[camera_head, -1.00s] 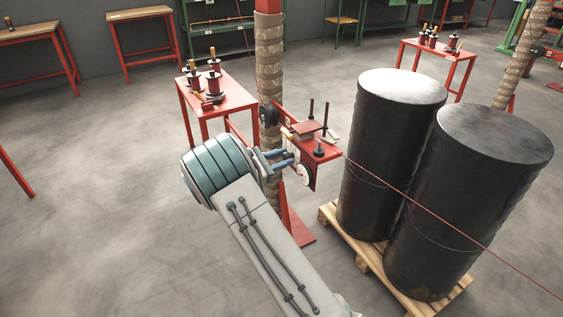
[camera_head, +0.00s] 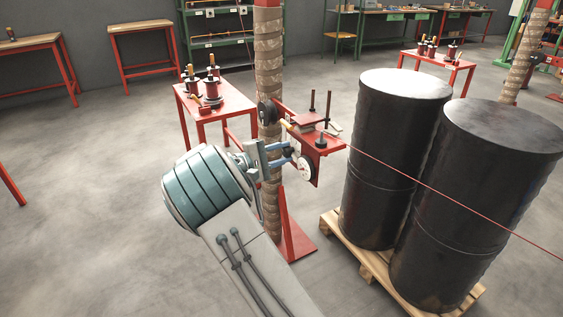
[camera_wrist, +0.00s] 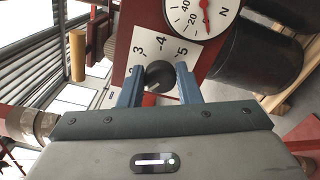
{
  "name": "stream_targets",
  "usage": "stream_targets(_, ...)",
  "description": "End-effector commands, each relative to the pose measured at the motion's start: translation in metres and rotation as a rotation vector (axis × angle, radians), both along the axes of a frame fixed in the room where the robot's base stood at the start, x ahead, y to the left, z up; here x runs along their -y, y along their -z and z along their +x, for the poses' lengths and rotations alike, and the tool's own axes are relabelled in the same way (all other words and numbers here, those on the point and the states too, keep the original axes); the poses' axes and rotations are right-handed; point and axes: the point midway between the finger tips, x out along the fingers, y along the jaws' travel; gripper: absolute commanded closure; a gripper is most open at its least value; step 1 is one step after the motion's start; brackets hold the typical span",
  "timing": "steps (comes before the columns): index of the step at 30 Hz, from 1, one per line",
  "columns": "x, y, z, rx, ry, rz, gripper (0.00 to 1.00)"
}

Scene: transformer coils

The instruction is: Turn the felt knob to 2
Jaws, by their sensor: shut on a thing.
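The felt knob (camera_wrist: 160,75) is a dark round knob on a white scale plate (camera_wrist: 150,42) in the wrist view. The numbers 3, 4 and 5 show above it, and a 2 lies at the lower left. My gripper (camera_wrist: 159,80) has one blue-grey finger on each side of the knob and is shut on it. No pointer mark on the knob can be made out. In the head view my gripper (camera_head: 287,153) reaches the side of the red tensioner stand (camera_head: 325,145); the knob is hidden there.
A round gauge (camera_wrist: 198,14) with a red needle sits just above the scale. Two black drums (camera_head: 395,150) stand on a wooden pallet (camera_head: 352,243) at right, with a red wire (camera_head: 440,195) passing across them. A wrapped post (camera_head: 269,85) is close behind my gripper.

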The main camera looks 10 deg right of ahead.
Motion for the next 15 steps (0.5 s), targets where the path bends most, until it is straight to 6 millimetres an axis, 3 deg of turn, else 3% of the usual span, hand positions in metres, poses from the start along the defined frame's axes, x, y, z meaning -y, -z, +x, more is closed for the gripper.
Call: stream_targets(15, -0.0006, 0.0055, -0.0001, 0.396, -0.001, 0.129, 0.92)
